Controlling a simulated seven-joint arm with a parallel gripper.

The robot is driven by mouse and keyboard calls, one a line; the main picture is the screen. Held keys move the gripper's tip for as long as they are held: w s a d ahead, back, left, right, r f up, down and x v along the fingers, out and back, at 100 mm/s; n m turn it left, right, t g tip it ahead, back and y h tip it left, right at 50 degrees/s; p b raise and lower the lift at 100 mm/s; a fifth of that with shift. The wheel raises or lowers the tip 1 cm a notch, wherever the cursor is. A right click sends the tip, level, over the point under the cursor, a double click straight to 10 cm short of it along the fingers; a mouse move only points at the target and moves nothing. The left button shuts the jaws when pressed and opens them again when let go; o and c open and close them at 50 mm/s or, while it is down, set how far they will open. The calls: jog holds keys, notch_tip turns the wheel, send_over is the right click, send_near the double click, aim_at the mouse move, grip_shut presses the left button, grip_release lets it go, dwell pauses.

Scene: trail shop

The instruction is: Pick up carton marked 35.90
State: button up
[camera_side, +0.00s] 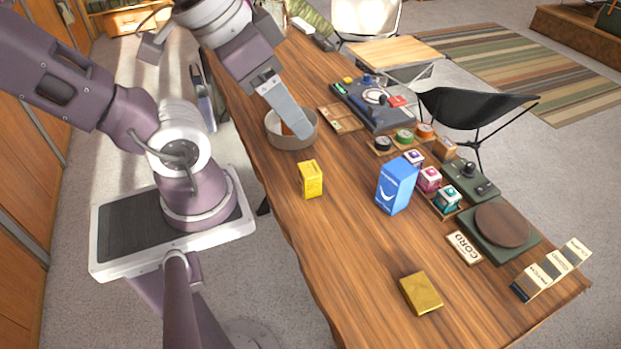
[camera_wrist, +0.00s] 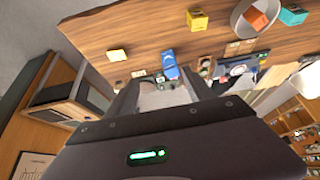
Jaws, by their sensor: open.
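No 35.90 marking is legible in either view, so I cannot tell which carton bears it. A tall blue carton (camera_side: 397,186) stands upright mid-table; the wrist view shows it too (camera_wrist: 170,66). A small yellow carton (camera_side: 310,180) stands left of it. A flat mustard box (camera_side: 421,293) lies near the front. Small purple (camera_side: 413,158), pink (camera_side: 429,179) and teal (camera_side: 447,199) cartons stand in a row behind the blue one. My gripper (camera_side: 304,132) is open and empty, raised, overlapping the bowl in the side view. Its fingers (camera_wrist: 163,97) show in the wrist view.
A round bowl (camera_side: 290,140) holds an orange item. A dark tray (camera_side: 375,104), several tape rolls (camera_side: 404,136), a green box (camera_side: 470,178), a round board (camera_side: 502,224) and a CORD sign (camera_side: 464,247) line the far side. Bare wood surrounds the yellow carton and mustard box.

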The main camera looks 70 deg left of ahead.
jog(key=shift+o, duration=0.5)
notch_tip(320, 180, up, 4)
jog(key=r+m+g+y, duration=0.1)
jog(key=m+g+y, duration=0.3)
jog(key=m+y, duration=1.25)
send_over(306, 167)
jog(key=d, duration=0.5)
jog(key=m+h, duration=0.3)
jog(key=shift+n+g, duration=0.3)
jog(key=shift+n, duration=0.05)
jog(key=f, duration=3.2)
jog(key=shift+s+a+f, duration=0.1)
jog(key=shift+a, duration=0.1)
jog(key=shift+a+f, duration=0.2)
jog(key=shift+f, duration=0.15)
jog(key=x, duration=0.6)
jog(key=shift+w+a+f, duration=0.15)
jog(key=shift+w+a, duration=0.15)
grip_shut()
